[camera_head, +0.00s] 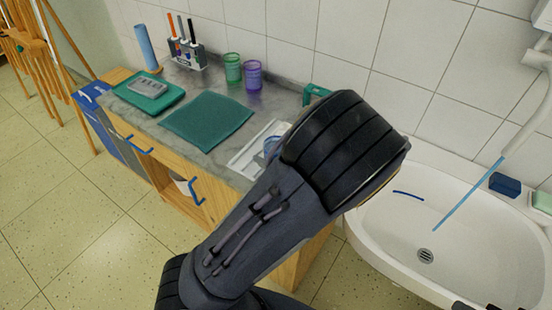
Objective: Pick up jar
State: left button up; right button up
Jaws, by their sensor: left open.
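A green jar (233,68) and a purple jar (252,75) stand upright side by side near the back of the grey counter. A blue, clear-looking jar (270,145) shows partly at the counter's front right, by a white tray-like piece (245,160); my arm hides the rest of it. My left arm comes up from the bottom, and its thick dark link covers the counter's right end. My left gripper is open, mostly hidden behind that link, so its place relative to the blue jar is unclear.
The counter also holds a dark green mat (207,120), a green tray (148,92), a pen holder (187,55) and an upright blue roll (146,47). A white sink (385,225) is at the right. An easel (35,50) stands at the far left. Floor at left is clear.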

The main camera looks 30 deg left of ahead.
pick_arm(q)
jog(key=shift+w+a+f, duration=0.25)
jog(key=shift+a, duration=0.25)
jog(key=c, duration=1.1)
jog(key=shift+r, duration=0.15)
